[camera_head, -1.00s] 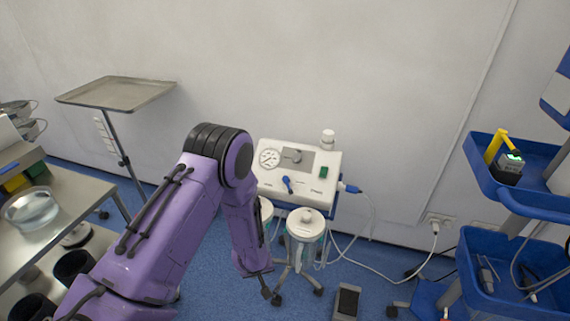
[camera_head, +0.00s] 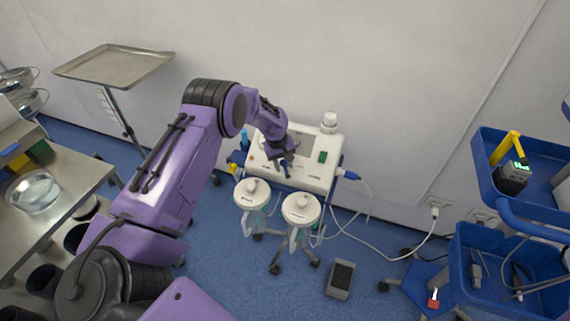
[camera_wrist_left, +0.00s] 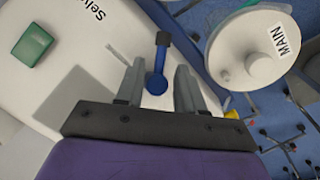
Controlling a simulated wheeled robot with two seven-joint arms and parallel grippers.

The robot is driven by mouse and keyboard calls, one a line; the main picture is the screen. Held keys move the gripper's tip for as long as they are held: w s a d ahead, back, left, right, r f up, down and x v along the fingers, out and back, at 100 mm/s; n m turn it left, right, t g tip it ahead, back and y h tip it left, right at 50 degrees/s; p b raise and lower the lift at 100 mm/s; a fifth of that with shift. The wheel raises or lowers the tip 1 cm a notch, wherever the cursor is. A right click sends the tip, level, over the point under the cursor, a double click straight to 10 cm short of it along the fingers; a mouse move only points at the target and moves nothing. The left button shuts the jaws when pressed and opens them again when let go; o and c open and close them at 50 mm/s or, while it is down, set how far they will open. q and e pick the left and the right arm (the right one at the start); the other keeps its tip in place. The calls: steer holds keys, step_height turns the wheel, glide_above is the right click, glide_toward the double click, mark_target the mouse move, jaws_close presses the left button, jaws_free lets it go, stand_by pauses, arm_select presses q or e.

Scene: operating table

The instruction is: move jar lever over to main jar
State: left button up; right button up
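The blue jar lever (camera_head: 285,170) sits on the sloped front panel of the white suction unit (camera_head: 317,178). In the left wrist view the lever (camera_wrist_left: 159,64) lies between the fingers of my left gripper (camera_wrist_left: 158,75), with gaps on both sides. The gripper is open and also shows over the panel in the head view (camera_head: 282,161). The main jar (camera_wrist_left: 252,48), with a white lid labelled MAIN, is to the right in the wrist view. In the head view two white-lidded jars stand in front of the unit, left (camera_head: 252,194) and right (camera_head: 301,209). My right gripper is out of view.
A green switch (camera_head: 322,157) is on the panel, right of the lever in the head view. A foot pedal (camera_head: 341,279) lies on the floor. A blue cart (camera_head: 512,240) stands at the right. A steel tray stand (camera_head: 113,66) and a table (camera_head: 75,197) are at the left.

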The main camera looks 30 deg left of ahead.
arm_select(q)
steer(key=shift+w+d+f, duration=0.1)
steer(key=shift+d+f, duration=0.15)
steer(key=shift+f, duration=0.4)
jaws_close()
